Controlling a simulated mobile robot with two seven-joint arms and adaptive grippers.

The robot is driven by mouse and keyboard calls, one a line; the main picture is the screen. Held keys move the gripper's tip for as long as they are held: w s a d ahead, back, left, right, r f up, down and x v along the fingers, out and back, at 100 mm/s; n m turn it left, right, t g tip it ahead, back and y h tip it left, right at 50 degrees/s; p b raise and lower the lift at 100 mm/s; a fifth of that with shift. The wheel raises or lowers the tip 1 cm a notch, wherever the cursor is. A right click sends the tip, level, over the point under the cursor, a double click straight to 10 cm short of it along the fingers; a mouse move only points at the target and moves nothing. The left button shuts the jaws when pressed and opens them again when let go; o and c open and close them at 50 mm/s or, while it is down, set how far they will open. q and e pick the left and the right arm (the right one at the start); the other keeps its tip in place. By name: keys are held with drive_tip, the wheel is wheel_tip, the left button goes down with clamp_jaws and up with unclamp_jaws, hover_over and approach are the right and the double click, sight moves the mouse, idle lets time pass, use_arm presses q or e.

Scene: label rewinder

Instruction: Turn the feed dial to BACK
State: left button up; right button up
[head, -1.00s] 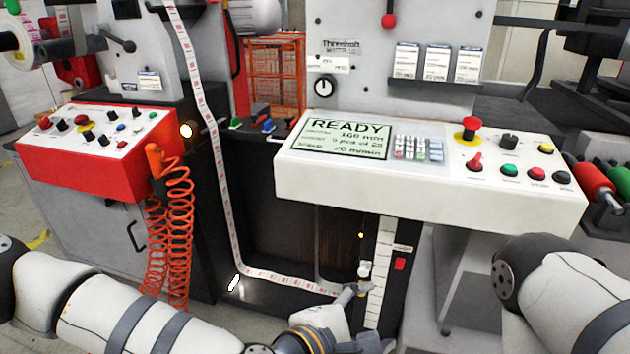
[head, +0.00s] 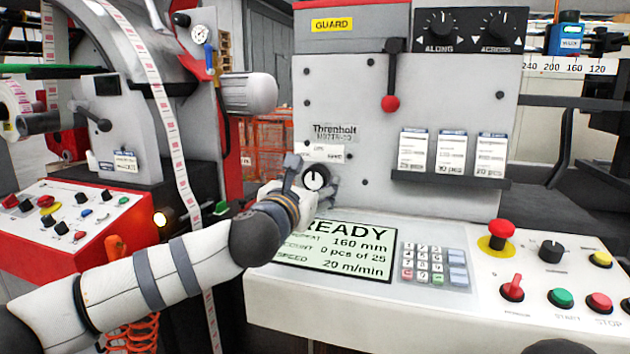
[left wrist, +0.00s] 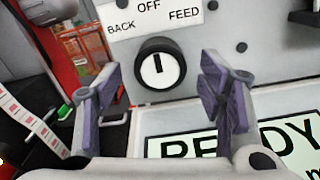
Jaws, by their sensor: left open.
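The feed dial (left wrist: 160,67) is a round black knob with a white face and a black pointer. In the left wrist view the pointer stands upright at OFF on the label (left wrist: 150,18), with BACK to its left and FEED to its right. The dial also shows in the head view (head: 316,177), on the grey machine panel above the display. My left gripper (left wrist: 164,90) is open, with one finger on each side of the dial and a visible gap to it on both sides. In the head view my left gripper (head: 312,172) is at the dial, partly hiding the label.
The display (head: 335,248) reads READY, 0 pcs of 25. Beside it are a keypad (head: 432,265), a red emergency button (head: 500,232) and other knobs. A red-tipped lever (head: 391,85) hangs above right of the dial. The label web (head: 165,115) runs down at left.

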use_arm(q)
drive_tip(key=shift+x, duration=1.4)
drive_tip(key=shift+s, duration=0.1)
drive_tip(key=shift+c, duration=0.2)
